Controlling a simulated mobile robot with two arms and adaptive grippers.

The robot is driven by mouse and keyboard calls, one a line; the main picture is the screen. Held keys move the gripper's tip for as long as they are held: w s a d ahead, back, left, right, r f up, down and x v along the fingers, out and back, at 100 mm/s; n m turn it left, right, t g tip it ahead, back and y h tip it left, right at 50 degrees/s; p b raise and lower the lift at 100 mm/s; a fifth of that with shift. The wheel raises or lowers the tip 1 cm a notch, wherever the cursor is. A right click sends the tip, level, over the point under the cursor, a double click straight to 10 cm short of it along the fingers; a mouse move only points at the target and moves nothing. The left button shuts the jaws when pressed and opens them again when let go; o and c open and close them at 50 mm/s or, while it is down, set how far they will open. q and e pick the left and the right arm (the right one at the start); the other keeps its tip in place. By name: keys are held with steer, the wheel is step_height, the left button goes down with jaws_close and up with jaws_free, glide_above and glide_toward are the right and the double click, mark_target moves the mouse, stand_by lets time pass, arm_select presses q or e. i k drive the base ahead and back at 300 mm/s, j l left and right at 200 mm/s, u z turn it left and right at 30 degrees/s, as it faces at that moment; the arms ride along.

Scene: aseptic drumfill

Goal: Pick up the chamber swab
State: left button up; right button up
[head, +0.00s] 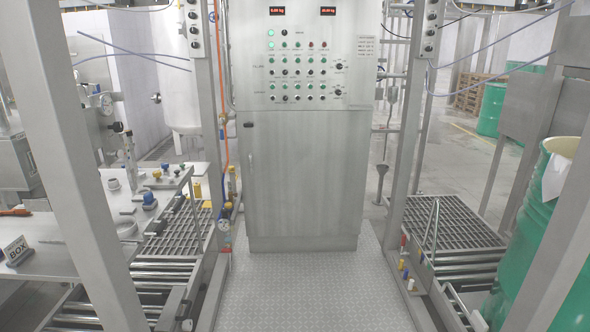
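No chamber swab can be clearly made out in the head view. Neither of my grippers is in view.
An orange-handled tool (15,212) and several small fittings, some blue-topped (149,198), lie on the left table. A steel control cabinet (305,180) stands ahead. Roller conveyors flank the clear tread-plate floor (305,295). A green drum (530,235) stands at right.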

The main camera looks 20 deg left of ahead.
mark_target(149, 203)
steer(key=i+j+u, duration=0.15)
steer(key=i+u, duration=0.25)
steer(key=i, duration=0.6)
steer(key=i+l+u, duration=0.15)
steer(key=i+u, duration=0.2)
steer(key=i, duration=0.6)
